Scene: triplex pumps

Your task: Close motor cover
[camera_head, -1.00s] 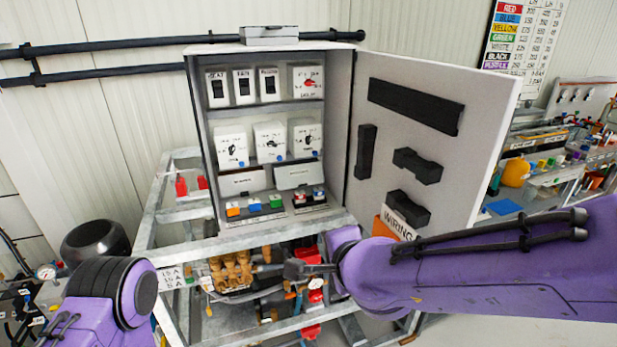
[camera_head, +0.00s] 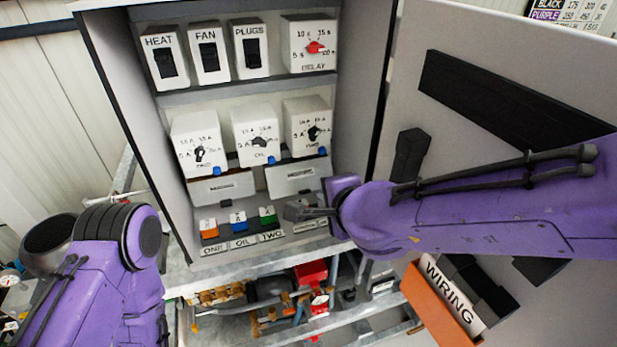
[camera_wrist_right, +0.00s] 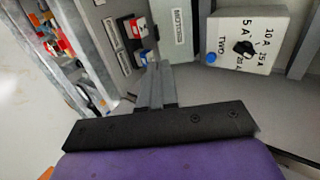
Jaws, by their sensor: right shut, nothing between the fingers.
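Two pale covers sit below the breaker row in the open cabinet. The left cover (camera_head: 222,187) and the right cover (camera_head: 295,177) bear labels too small to read surely in the head view. In the right wrist view, a cover labelled like MOTORS (camera_wrist_right: 182,30) lies beyond the fingertips, beside the breaker marked TWO (camera_wrist_right: 247,42). I cannot tell how far it stands open. My right gripper (camera_head: 292,212) is shut and empty, below the right cover by the button row; it also shows in the right wrist view (camera_wrist_right: 159,70). My left gripper is out of view.
The cabinet door (camera_head: 405,60) stands open at the right, behind my right arm. Colored buttons (camera_head: 238,221) line the cabinet floor. Breaker boxes (camera_head: 255,135) and switches (camera_head: 208,52) sit above. An orange WIRING holder (camera_head: 440,305) hangs on the door.

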